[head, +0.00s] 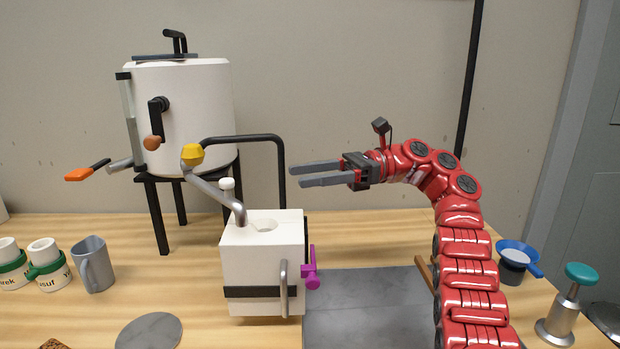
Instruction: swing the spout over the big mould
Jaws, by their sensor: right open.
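A white block mould (262,265) with a black strap stands on the table at the centre. It has a pour hole in its top and a magenta clamp (311,269) on its right side. A grey bent spout (215,190) with a yellow knob (192,155) slants down, its lower end at the left part of the mould's top, left of the hole as seen here. I cannot tell whether it touches. My right gripper (297,175) is open and empty, pointing left, to the right of the spout and near a black bent pipe (280,165). My left gripper is out of view.
A white tank (198,105) on black legs stands behind left, with an orange-handled lever (80,174). Cups (95,265) stand at the left. A round grey disc (148,332) lies in front. A grey mat (365,310) is bare; a blue sieve (518,254) stands right.

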